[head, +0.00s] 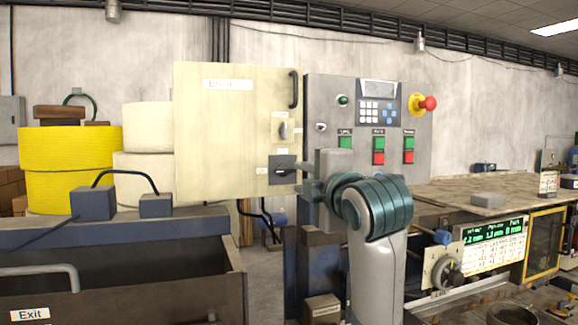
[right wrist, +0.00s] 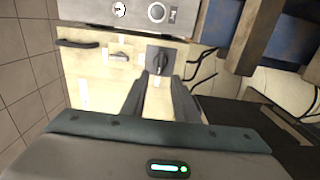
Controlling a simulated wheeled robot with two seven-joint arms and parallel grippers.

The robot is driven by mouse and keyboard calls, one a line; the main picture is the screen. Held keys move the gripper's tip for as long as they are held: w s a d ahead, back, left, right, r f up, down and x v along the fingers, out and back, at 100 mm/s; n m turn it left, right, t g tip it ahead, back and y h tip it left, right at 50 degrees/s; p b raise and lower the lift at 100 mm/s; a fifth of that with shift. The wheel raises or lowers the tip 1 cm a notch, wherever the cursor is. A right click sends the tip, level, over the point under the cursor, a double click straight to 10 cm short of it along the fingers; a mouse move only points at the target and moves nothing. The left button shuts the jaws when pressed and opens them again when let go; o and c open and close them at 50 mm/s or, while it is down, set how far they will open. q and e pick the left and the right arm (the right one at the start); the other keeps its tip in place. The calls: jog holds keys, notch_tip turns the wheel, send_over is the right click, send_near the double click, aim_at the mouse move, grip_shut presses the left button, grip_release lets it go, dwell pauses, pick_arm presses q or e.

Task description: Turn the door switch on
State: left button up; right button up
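The door switch is a dark square plate with a black rotary knob (head: 282,170), low on the cream cabinet door (head: 225,125). In the right wrist view the switch (right wrist: 160,59) appears just beyond my fingertips, its knob in line with the gap between them. My right gripper (head: 306,187) is at the door's lower right edge, close to the switch. In the right wrist view my right gripper (right wrist: 160,80) is open, with its two fingers apart and nothing visible between them. I cannot tell whether a fingertip touches the plate. My left gripper is not in view.
The door also bears a black handle (head: 293,89) and a small latch (head: 284,131). A grey control panel (head: 350,92) with buttons and a red emergency knob (head: 427,103) stands to the right. Yellow rolls (head: 70,148) and a dark bin (head: 120,262) are at left.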

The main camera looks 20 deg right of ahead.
aim_at(286, 171)
jog(key=w+p, duration=0.3)
jog(key=w, duration=0.5)
jog(key=shift+w+a, duration=0.15)
jog(key=shift+w+p, duration=0.35)
jog(key=shift+w, duration=0.2)
jog(key=shift+c, duration=0.3)
grip_shut()
